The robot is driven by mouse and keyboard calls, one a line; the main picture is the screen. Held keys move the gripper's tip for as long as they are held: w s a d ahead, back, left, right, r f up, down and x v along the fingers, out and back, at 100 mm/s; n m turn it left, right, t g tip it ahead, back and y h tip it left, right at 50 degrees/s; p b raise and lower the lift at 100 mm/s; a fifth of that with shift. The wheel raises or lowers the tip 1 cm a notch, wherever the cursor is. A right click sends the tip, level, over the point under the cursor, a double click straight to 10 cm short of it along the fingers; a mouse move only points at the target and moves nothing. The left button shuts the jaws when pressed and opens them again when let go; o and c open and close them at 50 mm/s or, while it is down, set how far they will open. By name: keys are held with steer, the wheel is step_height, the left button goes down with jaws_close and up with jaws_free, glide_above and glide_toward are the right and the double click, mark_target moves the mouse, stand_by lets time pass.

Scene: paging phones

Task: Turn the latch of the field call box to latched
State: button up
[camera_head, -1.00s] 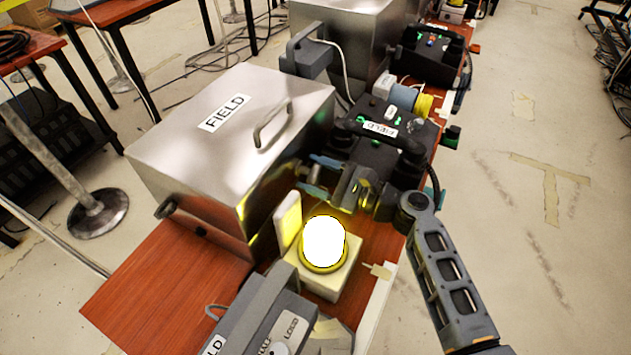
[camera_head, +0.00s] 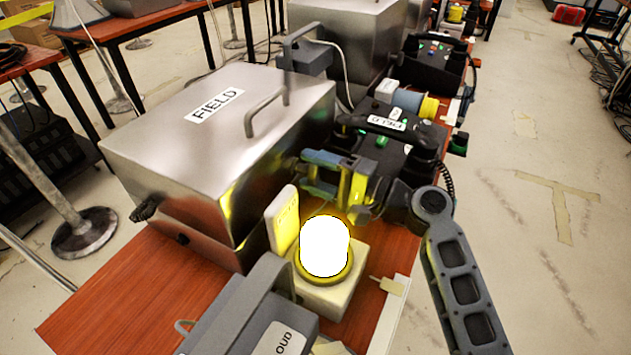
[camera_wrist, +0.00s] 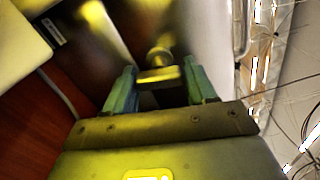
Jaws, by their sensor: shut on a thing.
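The field call box is a silver metal box (camera_head: 240,120) with a FIELD label and a lid handle, left of centre in the head view. My gripper (camera_head: 308,172) is at the box's right side face. In the wrist view its two teal fingers (camera_wrist: 160,86) stand on either side of the latch (camera_wrist: 158,76), a short yellow-lit bar on a round stem, and are shut on it. The bar lies nearly level across the gap between the fingers. In the head view the gripper hides the latch. The latch's marked positions cannot be read.
A glowing lamp on a cream base (camera_head: 325,285) stands just in front of my gripper, with an upright cream plate (camera_head: 282,222) beside it. A grey device (camera_head: 255,315) is nearer. A black FIELD phone (camera_head: 385,140) sits behind the gripper.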

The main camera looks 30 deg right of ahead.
steer(key=shift+n+b, duration=0.7)
steer(key=shift+n, duration=0.2)
steer(key=o, duration=1)
steer(key=shift+c, duration=0.2)
steer(key=v, duration=0.8)
